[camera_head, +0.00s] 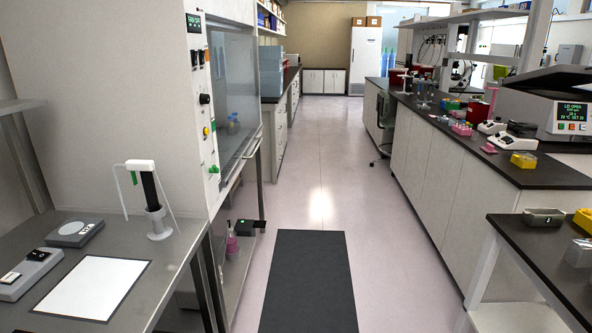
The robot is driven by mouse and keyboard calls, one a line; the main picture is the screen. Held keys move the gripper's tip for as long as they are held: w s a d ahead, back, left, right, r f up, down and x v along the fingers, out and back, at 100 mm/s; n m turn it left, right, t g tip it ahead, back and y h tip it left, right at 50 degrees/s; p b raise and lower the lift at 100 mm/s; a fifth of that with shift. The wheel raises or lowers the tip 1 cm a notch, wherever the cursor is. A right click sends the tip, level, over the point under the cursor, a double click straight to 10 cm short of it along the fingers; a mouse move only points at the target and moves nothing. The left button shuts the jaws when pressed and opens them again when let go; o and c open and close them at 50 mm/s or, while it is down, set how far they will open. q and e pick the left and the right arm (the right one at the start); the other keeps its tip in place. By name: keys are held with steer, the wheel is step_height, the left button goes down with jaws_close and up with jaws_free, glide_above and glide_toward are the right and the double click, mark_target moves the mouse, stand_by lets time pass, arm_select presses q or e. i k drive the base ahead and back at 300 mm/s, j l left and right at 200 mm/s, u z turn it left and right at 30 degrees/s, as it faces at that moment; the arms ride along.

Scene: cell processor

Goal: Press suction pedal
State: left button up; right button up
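A small dark box with a green light (245,227) sits low at the foot of the cabinet with the glass sash, left of the aisle. A short dark piece (260,224) sticks out from it toward the aisle. This may be the suction pedal, but it is too small to tell. A bottle with pink contents (232,243) stands just in front of the box. Neither of my grippers is in view, so nothing shows touching the box.
A dark floor mat (308,283) lies in the aisle, and the pink floor (315,150) beyond is clear. A metal table (180,250) stands at the near left. A dark-topped bench (470,165) and a near table (535,260) line the right.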

mark_target(258, 224)
steer(key=i+z, duration=0.2)
steer(key=i, duration=1.7)
